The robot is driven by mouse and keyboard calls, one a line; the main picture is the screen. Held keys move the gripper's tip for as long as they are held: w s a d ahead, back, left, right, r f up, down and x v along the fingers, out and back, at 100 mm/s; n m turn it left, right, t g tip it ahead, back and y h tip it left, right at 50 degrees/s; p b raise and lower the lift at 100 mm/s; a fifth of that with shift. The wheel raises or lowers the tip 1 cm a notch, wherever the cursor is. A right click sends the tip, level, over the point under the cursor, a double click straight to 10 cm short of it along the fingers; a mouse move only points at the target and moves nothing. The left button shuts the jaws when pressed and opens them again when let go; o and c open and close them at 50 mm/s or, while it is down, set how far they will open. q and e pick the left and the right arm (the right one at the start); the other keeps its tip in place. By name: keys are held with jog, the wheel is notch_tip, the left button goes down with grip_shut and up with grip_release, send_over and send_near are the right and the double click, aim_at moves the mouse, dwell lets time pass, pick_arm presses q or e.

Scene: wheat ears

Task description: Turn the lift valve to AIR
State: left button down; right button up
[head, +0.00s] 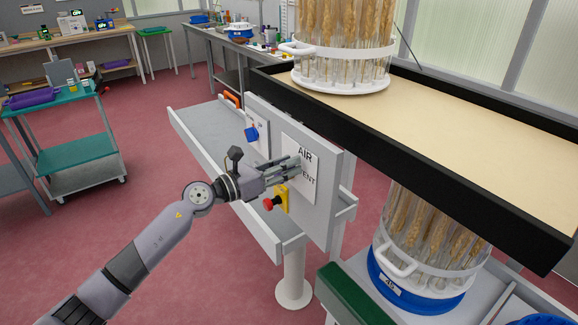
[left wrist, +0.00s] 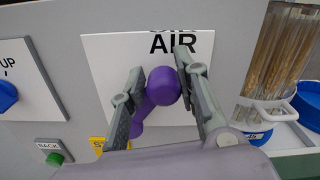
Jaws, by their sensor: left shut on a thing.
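The lift valve is a purple lever with a round knob (left wrist: 162,84), seen in the left wrist view. It sits on a white label plate (head: 301,152) with AIR at the top and VENT lower down. In the left wrist view the knob is just below the word AIR, and the lever runs down and left from it. My left gripper (head: 292,167) is at the plate; its fingers (left wrist: 164,92) are shut around the knob. In the head view the gripper hides the lever. My right gripper is not in view.
A blue knob (head: 251,133) sits on the panel left of the plate, and a red button (head: 269,204) on a yellow box below. Green BACK button (left wrist: 49,157) shows low left. Wheat jars stand on the tan table (head: 465,130) and under it (head: 420,285).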

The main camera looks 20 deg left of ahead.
pick_arm(q)
jog(key=a+n, duration=0.1)
jog(key=w+n+p, duration=0.1)
jog(key=n, duration=0.1)
jog(key=shift+w+a+r+n, duration=0.2)
jog(key=shift+a+r+n, duration=0.1)
jog(key=shift+a+r, duration=0.05)
jog(key=shift+w+a+n+p, duration=0.25)
jog(key=shift+w+a+n, duration=0.15)
jog(key=shift+n, duration=0.35)
jog(key=shift+w+a+n+p, duration=0.25)
jog(key=shift+a+n, duration=0.2)
jog(key=shift+n, duration=0.3)
jog(key=c, duration=1.6)
grip_release()
jog(key=shift+o, duration=1.4)
jog(key=shift+r, duration=0.1)
jog(key=shift+w, duration=0.1)
jog(key=shift+a, duration=0.1)
